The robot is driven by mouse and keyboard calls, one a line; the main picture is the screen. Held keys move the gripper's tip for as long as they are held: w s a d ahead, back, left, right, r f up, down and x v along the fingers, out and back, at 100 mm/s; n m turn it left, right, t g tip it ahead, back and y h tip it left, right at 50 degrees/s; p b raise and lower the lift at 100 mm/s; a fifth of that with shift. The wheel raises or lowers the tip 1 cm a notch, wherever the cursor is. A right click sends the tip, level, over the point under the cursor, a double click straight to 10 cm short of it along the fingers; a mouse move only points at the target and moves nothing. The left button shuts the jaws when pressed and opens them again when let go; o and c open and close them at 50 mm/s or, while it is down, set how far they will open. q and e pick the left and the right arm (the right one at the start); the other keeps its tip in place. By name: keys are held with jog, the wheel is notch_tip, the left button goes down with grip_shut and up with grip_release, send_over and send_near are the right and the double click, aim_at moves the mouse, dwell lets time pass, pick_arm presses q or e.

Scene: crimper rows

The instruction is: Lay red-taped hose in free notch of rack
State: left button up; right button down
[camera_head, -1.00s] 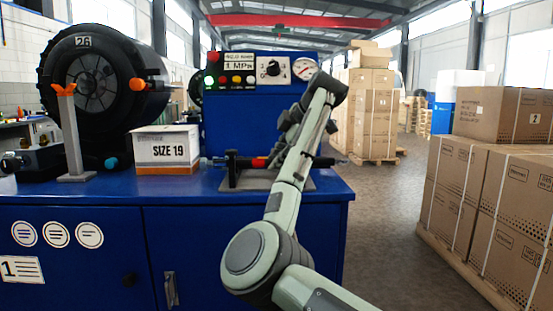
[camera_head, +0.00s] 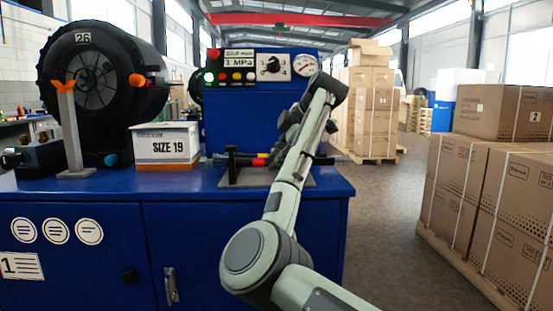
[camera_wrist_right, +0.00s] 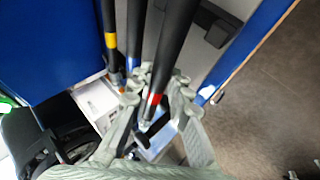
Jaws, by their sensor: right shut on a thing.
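The red-taped hose (camera_wrist_right: 158,80) is black with a red band, and in the right wrist view it passes between the fingers of my right gripper (camera_wrist_right: 157,99). Those fingers are shut on it close to the red band. In the head view the red band (camera_head: 259,162) shows just left of my right forearm, low over the grey rack (camera_head: 232,182). My forearm hides most of the gripper and the hose's right part. A yellow-taped hose (camera_wrist_right: 110,32) and a blue-banded hose (camera_wrist_right: 135,40) lie beside it. I cannot tell which notch is free. My left gripper is not in view.
The rack stands on a blue cabinet (camera_head: 240,235). A white "SIZE 19" box (camera_head: 166,149) stands left of it, and a black drum machine (camera_head: 100,80) further left. A control panel (camera_head: 258,68) rises behind. Stacked cartons (camera_head: 490,210) stand at the right.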

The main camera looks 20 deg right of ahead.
jog(key=shift+f, duration=0.5)
jog(key=c, duration=1.4)
grip_release()
jog(key=shift+o, duration=0.2)
jog(key=shift+f, duration=0.15)
jog(key=shift+r, duration=0.2)
notch_tip(320, 180, up, 6)
jog(key=p, duration=0.4)
jog(key=shift+f+p, duration=0.15)
jog(key=shift+p, duration=0.2)
